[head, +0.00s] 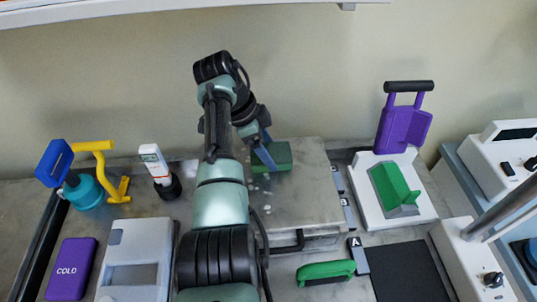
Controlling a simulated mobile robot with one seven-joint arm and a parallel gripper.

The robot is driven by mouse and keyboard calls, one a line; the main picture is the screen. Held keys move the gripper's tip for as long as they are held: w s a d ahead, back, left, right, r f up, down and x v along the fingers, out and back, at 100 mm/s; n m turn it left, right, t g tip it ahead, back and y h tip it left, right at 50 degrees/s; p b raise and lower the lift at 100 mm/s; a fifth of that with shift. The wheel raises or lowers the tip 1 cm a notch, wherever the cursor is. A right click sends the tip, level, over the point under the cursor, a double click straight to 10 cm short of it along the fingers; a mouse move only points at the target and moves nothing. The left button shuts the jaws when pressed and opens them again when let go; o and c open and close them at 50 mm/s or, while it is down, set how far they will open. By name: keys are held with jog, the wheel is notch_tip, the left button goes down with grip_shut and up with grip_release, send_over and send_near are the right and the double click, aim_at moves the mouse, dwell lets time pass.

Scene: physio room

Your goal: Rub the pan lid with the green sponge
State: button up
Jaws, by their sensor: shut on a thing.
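My gripper (265,150), with blue fingers, is at the far part of a grey stone-patterned box top. It is shut on a green block (283,154), which looks like the green sponge. The block is at or just above the box top (300,205); I cannot tell whether it touches. My arm covers the left side of the box. I cannot make out a pan lid; it may be hidden behind my arm.
A green handled thing (326,270) lies in front of the box. At left are a purple COLD pack (72,268) and a teal pot (84,194).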

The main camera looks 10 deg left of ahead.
jog(key=shift+w+a+f+b, duration=0.2)
jog(key=shift+w+b, duration=0.4)
jog(key=shift+b, duration=0.95)
jog(key=shift+w+a+f+b, duration=0.15)
jog(key=shift+w+b, duration=0.45)
jog(key=shift+b, duration=0.9)
jog(key=shift+w+a+r+b, duration=0.15)
jog(key=shift+w+r+b, duration=0.1)
jog(key=shift+b, duration=0.6)
jog(key=shift+s+a+r, duration=0.1)
jog(key=shift+s+a, duration=0.1)
jog(key=shift+a, duration=0.5)
jog(key=shift+s+a+r, duration=0.1)
jog(key=shift+s+a, duration=0.1)
jog(key=shift+a, duration=0.45)
jog(key=shift+s+d+p, duration=0.1)
jog(key=shift+p, duration=0.65)
jog(key=p, duration=0.1)
jog(key=s+p, duration=0.1)
jog(key=p, duration=0.1)
jog(key=shift+s+d, duration=0.25)
jog(key=p, duration=0.1)
jog(key=s+p, duration=0.1)
jog(key=p, duration=0.1)
jog(key=shift+s+d+f, duration=0.25)
jog(key=shift+s+f, duration=0.05)
jog(key=shift+s, duration=0.15)
